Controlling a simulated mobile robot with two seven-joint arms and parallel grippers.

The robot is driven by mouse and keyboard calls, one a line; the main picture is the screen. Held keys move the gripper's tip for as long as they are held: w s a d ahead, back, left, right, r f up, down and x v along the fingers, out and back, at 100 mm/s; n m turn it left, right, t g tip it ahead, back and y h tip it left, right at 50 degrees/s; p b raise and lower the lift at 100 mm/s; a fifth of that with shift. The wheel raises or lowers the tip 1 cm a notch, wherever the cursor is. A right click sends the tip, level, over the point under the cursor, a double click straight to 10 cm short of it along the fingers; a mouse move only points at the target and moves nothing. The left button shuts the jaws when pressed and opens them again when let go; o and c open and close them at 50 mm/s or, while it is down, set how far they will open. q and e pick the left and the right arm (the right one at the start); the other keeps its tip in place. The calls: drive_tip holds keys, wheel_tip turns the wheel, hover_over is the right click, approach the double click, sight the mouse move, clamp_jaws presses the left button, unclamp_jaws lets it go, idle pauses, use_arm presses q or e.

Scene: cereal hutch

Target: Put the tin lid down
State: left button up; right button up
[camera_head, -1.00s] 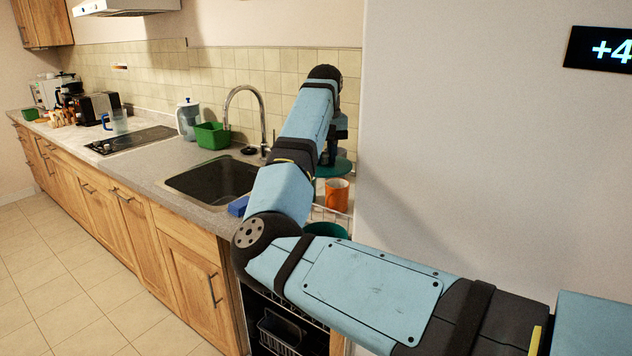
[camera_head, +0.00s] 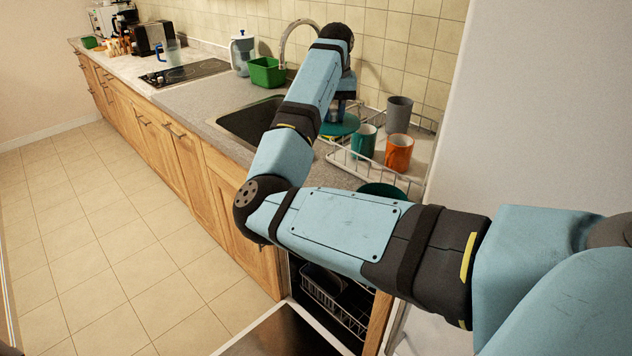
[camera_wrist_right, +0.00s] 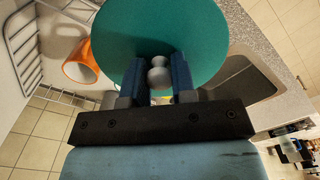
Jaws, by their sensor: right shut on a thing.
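The tin lid is a flat green disc (camera_wrist_right: 160,25) with a grey knob (camera_wrist_right: 158,75). My right gripper (camera_wrist_right: 158,68) is shut on the knob, with a dark blue finger on each side of it. In the head view the lid (camera_head: 342,125) shows partly behind my right arm, beside the sink and near the dish rack. Whether it touches the surface under it cannot be told. A second round dark green thing (camera_head: 382,190) is at the counter's front edge, partly hidden by my arm. My left gripper is not in view.
A wire dish rack (camera_head: 372,172) holds a green mug (camera_head: 364,141), an orange mug (camera_head: 399,153) and a grey cup (camera_head: 398,114). The sink (camera_head: 245,124) lies to the left. Below, the dishwasher door (camera_head: 285,335) is open. Bare counter (camera_head: 195,101) lies left of the sink.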

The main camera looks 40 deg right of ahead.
wheel_tip(320, 180, down, 20)
drive_tip(key=shift+r+b, duration=0.2)
drive_tip(key=shift+b, duration=0.8)
drive_tip(key=shift+a, duration=0.1)
drive_tip(key=shift+s, duration=0.1)
drive_tip(key=o, duration=0.9)
drive_tip(key=shift+f, duration=0.15)
wheel_tip(320, 180, up, 12)
drive_tip(key=p, duration=0.1)
drive_tip(key=shift+r, duration=0.2)
